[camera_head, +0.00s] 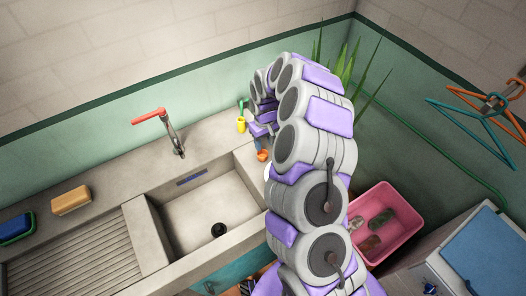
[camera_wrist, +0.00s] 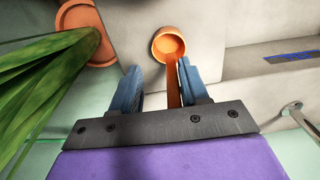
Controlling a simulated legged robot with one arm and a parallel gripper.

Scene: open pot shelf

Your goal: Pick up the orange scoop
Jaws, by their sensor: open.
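The orange scoop (camera_wrist: 168,46) lies on the pale counter in the wrist view, its round bowl just beyond my fingertips. Its handle (camera_wrist: 174,88) runs back between the two blue fingers, closer to the right one. My gripper (camera_wrist: 158,67) is open, with a gap between the handle and the left finger; I cannot tell if the right finger touches it. In the head view the scoop (camera_head: 262,155) shows as a small orange spot at the counter's edge beside the sink, below my gripper (camera_head: 258,144). My arm partly hides that area.
A terracotta pot (camera_wrist: 103,48) with long green leaves stands left of the gripper in the wrist view. The head view shows a yellow cup (camera_head: 241,125), a sink (camera_head: 210,208), a red-handled tap (camera_head: 172,135), a sponge (camera_head: 72,200) and a pink tub (camera_head: 398,202).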

